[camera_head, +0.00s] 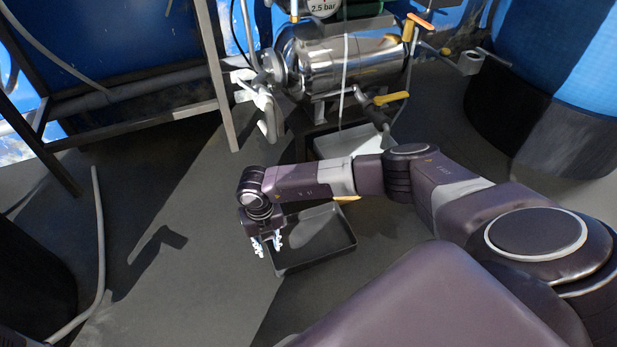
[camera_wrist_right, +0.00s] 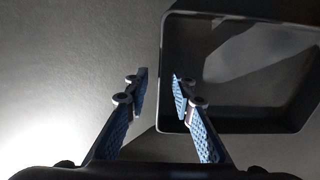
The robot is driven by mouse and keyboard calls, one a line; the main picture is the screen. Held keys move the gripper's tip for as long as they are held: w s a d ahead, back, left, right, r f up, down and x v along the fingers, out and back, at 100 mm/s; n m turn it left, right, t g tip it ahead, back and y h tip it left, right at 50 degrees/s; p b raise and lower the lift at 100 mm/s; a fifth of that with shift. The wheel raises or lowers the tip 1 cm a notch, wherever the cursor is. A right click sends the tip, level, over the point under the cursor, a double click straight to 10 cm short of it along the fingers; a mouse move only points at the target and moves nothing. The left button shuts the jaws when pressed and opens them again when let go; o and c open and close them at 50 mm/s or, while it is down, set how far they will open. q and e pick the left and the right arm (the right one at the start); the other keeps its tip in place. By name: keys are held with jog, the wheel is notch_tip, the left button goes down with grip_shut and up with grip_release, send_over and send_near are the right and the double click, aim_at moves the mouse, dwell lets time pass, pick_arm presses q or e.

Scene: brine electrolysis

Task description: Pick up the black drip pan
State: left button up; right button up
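The black drip pan (camera_head: 318,261) is a shallow, open rectangular tray lying on the grey floor, just right of my right gripper. It looks empty, with light and shadow across its bottom. My right gripper (camera_head: 267,244) points down at the pan's left side, its fingers apart. In the right wrist view the fingertips (camera_wrist_right: 160,93) stand either side of the left wall of the pan (camera_wrist_right: 245,126), with a gap between them. I cannot tell whether a finger touches the wall. My right arm hides part of the pan's far edge. My left gripper is not in view.
A shiny steel cylinder (camera_head: 345,62) with orange-handled valves stands behind the pan. A white flat piece (camera_head: 345,141) lies below it. A grey pipe (camera_head: 99,235) and a metal frame (camera_head: 222,92) are at left. A blue tank (camera_head: 560,50) stands right. Floor left of the pan is clear.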

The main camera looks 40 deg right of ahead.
jog(key=shift+f, duration=0.25)
grip_shut()
jog(key=shift+r, duration=0.1)
